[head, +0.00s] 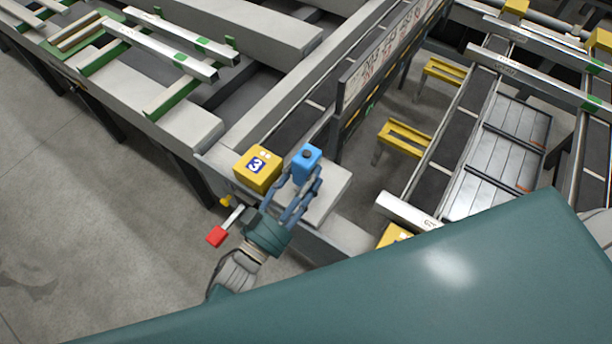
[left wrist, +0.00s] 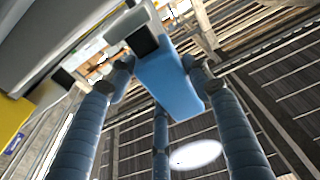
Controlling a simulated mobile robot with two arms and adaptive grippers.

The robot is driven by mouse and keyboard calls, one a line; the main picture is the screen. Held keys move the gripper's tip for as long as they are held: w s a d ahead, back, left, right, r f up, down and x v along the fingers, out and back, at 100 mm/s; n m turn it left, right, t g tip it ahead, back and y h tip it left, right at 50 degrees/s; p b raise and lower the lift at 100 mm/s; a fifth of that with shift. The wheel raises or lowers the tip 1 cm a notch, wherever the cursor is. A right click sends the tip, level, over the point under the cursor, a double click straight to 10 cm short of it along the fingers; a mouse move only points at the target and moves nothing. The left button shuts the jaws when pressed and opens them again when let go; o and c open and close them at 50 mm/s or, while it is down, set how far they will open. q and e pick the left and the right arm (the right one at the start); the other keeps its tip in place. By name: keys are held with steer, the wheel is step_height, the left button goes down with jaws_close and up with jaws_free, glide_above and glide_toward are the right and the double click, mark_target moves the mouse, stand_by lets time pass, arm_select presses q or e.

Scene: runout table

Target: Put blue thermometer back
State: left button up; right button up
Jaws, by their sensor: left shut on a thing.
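The blue thermometer (head: 306,163) is a small blue block with a dark knob on top. My left gripper (head: 302,188) is shut on it, with its fingers around the sides, above or beside the pale top of the table's corner block (head: 330,192). In the left wrist view the blue thermometer (left wrist: 170,85) sits between the fingers of my left gripper (left wrist: 165,90). I cannot tell from these views whether its underside touches anything. My right gripper is not in view.
A red-ended lever (head: 217,236) sticks out at the table's front. A long signed rail (head: 385,55) runs behind. Metal bars (head: 160,45) lie on the left rack.

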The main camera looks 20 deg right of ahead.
arm_select(q)
steer(key=shift+f+b, duration=0.45)
steer(key=o, duration=1.6)
steer(key=shift+o, duration=0.2)
steer(key=shift+f, duration=0.1)
steer(key=v, duration=1.2)
